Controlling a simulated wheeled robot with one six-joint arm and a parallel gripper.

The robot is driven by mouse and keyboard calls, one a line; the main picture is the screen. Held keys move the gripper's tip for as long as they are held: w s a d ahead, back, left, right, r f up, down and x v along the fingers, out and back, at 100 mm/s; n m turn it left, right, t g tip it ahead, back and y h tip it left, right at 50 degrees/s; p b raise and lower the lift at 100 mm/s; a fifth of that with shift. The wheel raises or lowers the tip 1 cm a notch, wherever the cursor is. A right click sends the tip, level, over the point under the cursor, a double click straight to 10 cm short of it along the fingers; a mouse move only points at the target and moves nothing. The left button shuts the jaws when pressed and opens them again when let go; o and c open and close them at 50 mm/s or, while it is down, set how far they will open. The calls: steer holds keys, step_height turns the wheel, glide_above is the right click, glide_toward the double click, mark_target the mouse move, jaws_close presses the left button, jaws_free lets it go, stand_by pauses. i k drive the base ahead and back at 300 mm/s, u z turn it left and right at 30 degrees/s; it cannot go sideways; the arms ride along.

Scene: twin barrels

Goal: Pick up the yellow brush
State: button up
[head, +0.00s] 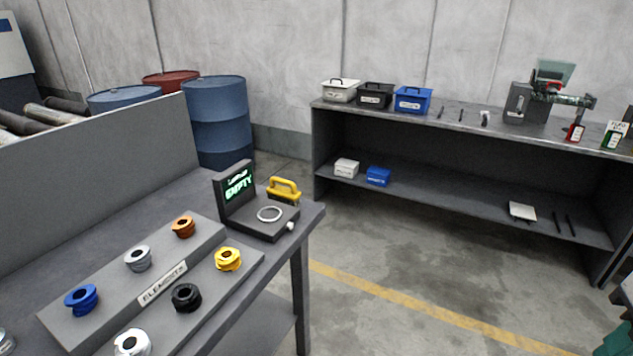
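A yellow object with a loop handle (284,190), which looks like the yellow brush, sits at the far right corner of the grey workbench (190,200). It stands just behind a dark device (265,222) with a lit "EMPTY" screen and a pale ring on its base. The device hides part of its lower side, so bristles cannot be made out. My gripper is not in view.
A stepped rack (215,240) on the bench holds several coloured flanged parts, one of them yellow (228,259). Blue barrels (218,110) stand behind the bench. A long shelf (460,125) with boxes and tools stands at the right. Open floor (400,270) lies between.

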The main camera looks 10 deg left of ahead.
mark_target(285, 195)
steer(key=u, duration=0.05)
steer(key=i, duration=0.65)
steer(key=u, duration=0.7)
steer(key=i, duration=0.7)
steer(key=u, duration=0.6)
